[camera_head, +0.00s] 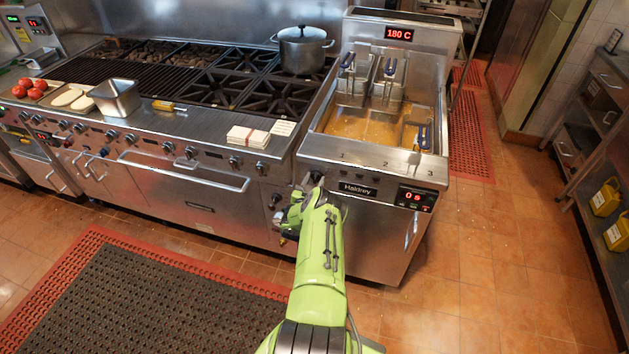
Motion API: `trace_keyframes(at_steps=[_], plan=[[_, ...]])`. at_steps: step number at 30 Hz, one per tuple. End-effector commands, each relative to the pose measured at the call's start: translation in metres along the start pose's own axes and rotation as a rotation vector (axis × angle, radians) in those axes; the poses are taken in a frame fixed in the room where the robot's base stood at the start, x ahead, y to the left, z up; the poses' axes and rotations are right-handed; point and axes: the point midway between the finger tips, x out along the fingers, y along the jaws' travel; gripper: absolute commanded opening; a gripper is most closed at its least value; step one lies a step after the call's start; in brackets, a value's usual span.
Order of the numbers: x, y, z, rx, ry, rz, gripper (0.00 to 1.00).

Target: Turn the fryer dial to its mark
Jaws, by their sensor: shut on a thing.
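The fryer (385,150) stands right of the range, with a red display reading 180 C on its back panel. The fryer dial (317,177) is a small dark knob at the upper left of the fryer's front panel, left of the Haldrey nameplate. My green arm reaches up from the bottom of the view. My gripper (311,186) is at the dial and shut on it. The fingertips are small and partly hidden by my arm. The dial's mark and pointer cannot be made out.
Two fry baskets (386,80) hang at the back of the oil and another basket (416,134) sits at the front right. A second display (412,197) is on the fryer's front. The range (200,125) adjoins the fryer; tiled floor (480,270) is clear at right.

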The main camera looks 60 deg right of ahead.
Motion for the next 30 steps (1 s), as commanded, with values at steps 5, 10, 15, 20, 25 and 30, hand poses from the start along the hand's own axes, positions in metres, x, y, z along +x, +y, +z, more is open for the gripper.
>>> trace_keyframes(at_steps=[5, 10, 15, 20, 25, 30], plan=[[-0.0013, -0.0009, 0.0019, -0.081, -0.006, -0.002, 0.12], [-0.0011, -0.0010, 0.0020, -0.123, -0.005, -0.001, 0.12], [-0.0010, -0.0008, 0.0022, -0.140, -0.005, -0.001, 0.12], [-0.0009, -0.0007, 0.0023, -0.142, -0.005, -0.001, 0.12], [-0.0010, -0.0007, 0.0023, -0.142, -0.005, -0.001, 0.12], [-0.0007, -0.0007, 0.0017, -0.140, -0.004, 0.000, 0.65]])
